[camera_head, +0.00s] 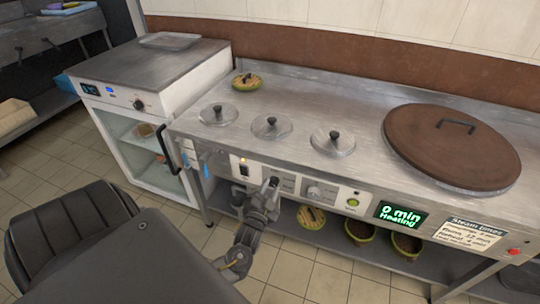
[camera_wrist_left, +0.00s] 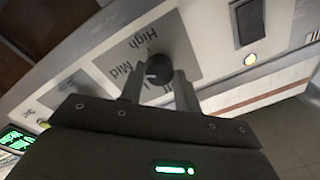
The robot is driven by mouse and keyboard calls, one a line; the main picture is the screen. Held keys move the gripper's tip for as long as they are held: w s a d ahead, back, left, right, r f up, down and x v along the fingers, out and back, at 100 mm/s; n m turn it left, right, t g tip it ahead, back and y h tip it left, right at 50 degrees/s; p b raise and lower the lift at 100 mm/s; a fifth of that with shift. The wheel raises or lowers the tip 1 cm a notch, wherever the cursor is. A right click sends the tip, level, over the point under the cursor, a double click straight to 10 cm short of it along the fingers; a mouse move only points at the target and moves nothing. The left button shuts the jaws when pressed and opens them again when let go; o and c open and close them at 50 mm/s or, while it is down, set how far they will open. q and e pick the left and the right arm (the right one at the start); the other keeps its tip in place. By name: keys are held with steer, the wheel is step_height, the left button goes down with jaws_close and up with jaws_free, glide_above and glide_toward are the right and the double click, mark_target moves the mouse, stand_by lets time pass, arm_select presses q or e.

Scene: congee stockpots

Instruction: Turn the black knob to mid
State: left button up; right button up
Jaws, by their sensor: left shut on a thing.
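The black knob (camera_wrist_left: 158,68) sits on a grey label plate (camera_wrist_left: 125,50) on the stove's front panel. In the left wrist view the words High and Mid are readable, upside down; a third word below is mostly hidden by a finger. A small white mark on the knob faces the left side of the picture, toward Mid. My left gripper (camera_wrist_left: 160,88) is closed around the knob, one finger on each side. In the head view my left gripper (camera_head: 270,188) reaches the front panel and largely hides the knob. My right gripper is not in view.
A black switch (camera_wrist_left: 248,20) is beside the knob's plate. A brown lid (camera_head: 450,150) and smaller lids cover the countertop; bowls stand on the lower shelf.

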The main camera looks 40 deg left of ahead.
arm_select(q)
steer(key=o, duration=1)
steer(key=shift+c, duration=0.2)
steer(key=v, duration=1)
steer(key=shift+s+d, duration=0.2)
steer(key=shift+s, duration=0.15)
steer(key=shift+f, duration=0.1)
